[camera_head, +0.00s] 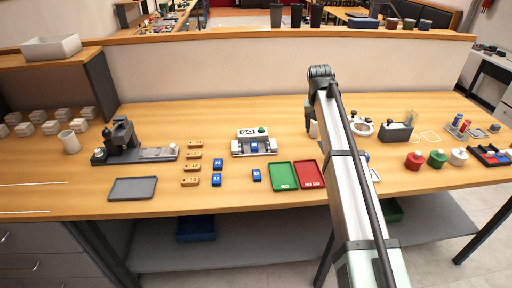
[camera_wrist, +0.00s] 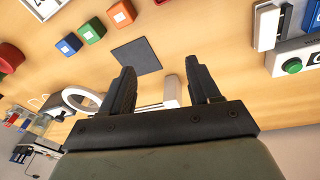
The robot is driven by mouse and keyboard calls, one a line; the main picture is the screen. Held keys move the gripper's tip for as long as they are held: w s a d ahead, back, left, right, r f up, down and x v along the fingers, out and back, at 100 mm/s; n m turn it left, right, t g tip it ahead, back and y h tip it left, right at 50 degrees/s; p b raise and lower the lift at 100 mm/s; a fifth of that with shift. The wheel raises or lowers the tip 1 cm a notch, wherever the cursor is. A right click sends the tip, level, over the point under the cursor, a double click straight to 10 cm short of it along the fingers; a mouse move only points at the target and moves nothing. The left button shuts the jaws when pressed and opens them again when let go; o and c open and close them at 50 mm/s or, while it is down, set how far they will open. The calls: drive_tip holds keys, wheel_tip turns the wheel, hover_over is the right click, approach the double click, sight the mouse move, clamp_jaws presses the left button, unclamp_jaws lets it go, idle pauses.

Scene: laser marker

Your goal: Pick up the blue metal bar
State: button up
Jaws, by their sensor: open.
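A blue piece (camera_head: 254,147) sits in the grey fixture (camera_head: 238,148) in front of the GO sign. It shows partly at the right edge of the wrist view (camera_wrist: 313,16). Three small blue blocks with white marks lie in front of it: one by the green tray (camera_head: 256,175) and two farther left (camera_head: 217,163). I cannot tell for sure which is the blue metal bar. In the wrist view my gripper (camera_wrist: 160,72) is open and empty above the table, apart from the fixture. In the head view my arm mostly hides it.
Green tray (camera_head: 284,176) and red tray (camera_head: 309,175) lie at front centre. The sign has a green button (camera_wrist: 291,65). A black pad (camera_wrist: 136,57) and coloured cubes (camera_wrist: 93,31) lie near my fingers in the wrist view. A ring-shaped device (camera_head: 362,127) stands right of my arm.

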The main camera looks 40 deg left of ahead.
sight(254, 145)
drive_tip(key=s+a+r+n+g+y, duration=0.1)
drive_tip(key=s+a+r, duration=0.1)
drive_tip(key=s+a, duration=0.6)
drive_tip(key=s+a+r+n, duration=0.2)
drive_tip(key=s+a, duration=0.3)
drive_tip(key=a, duration=0.5)
drive_tip(key=f, duration=0.4)
drive_tip(key=a+f, duration=0.1)
drive_tip(key=f, duration=0.4)
drive_tip(key=w+f, duration=0.1)
drive_tip(key=f, duration=0.3)
drive_tip(key=shift+a+f, duration=0.25)
drive_tip(key=shift+f, duration=0.05)
